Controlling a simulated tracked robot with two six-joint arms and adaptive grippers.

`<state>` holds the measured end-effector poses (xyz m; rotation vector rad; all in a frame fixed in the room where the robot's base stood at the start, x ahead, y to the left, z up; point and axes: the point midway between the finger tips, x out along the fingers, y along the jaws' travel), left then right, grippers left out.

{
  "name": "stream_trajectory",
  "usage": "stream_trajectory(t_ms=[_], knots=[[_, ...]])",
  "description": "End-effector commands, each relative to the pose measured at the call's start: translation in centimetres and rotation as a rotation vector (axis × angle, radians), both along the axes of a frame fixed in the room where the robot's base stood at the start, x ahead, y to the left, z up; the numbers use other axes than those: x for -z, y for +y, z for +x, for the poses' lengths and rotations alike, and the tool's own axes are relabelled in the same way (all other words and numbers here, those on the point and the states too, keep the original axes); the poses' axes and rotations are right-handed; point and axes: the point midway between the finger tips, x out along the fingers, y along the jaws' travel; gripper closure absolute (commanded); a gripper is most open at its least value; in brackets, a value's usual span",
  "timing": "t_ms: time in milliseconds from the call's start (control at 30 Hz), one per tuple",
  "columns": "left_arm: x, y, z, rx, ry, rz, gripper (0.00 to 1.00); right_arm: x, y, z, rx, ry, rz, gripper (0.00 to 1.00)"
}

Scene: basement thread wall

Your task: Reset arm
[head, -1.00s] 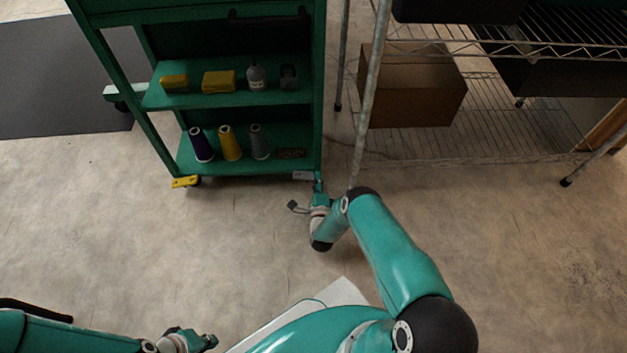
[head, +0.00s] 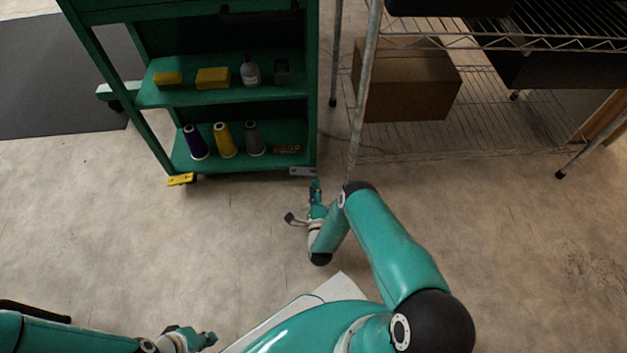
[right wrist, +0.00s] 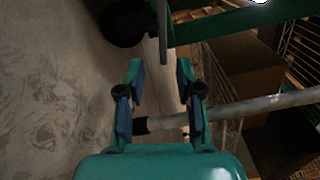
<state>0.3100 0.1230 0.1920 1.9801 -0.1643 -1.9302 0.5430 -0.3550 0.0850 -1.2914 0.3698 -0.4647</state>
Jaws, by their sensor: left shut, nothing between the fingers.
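My left gripper (head: 202,339) is at the bottom edge of the head view, left of centre. It is shut and empty, low over bare floor. My right gripper (head: 302,203) is in front of the lower right corner of the green cart (head: 240,165). In the right wrist view its two fingers (right wrist: 159,72) stand apart, with nothing held between them. A metal rack leg (right wrist: 250,107) crosses behind the fingers there; I cannot tell how far off it is.
The cart's shelves hold yellow boxes (head: 212,78), a grey bottle (head: 250,73) and purple (head: 195,142), yellow (head: 224,140) and grey (head: 255,138) cones. A wire rack (head: 510,130) with a cardboard box (head: 405,85) stands right. The floor (head: 110,235) is clear at left.

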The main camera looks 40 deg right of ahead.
Motion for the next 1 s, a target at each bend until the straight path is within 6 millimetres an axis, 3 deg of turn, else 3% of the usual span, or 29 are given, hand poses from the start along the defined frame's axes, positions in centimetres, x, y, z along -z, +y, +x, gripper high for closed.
stream_trajectory(t_ms=[200,733,867,967,1000], knots=[[0.0,0.0,0.0,0.000,0.000,0.000,1.00,0.1,0.9,-1.4,0.000,0.001,0.001,0.65],[-0.1,0.0,0.0,0.000,0.000,0.000,1.00,-0.3,1.2,-1.2,-0.006,-0.002,0.000,0.65],[-0.8,0.0,0.0,0.000,0.000,0.000,1.00,-2.8,1.3,0.5,-0.023,-0.036,-0.016,0.65],[-1.6,0.0,0.0,0.000,0.000,0.000,1.00,-7.1,1.1,3.1,-0.043,-0.092,-0.042,0.65],[-2.1,0.0,0.0,0.000,0.000,0.000,1.00,-9.4,1.3,4.2,-0.058,-0.113,-0.050,0.65]])
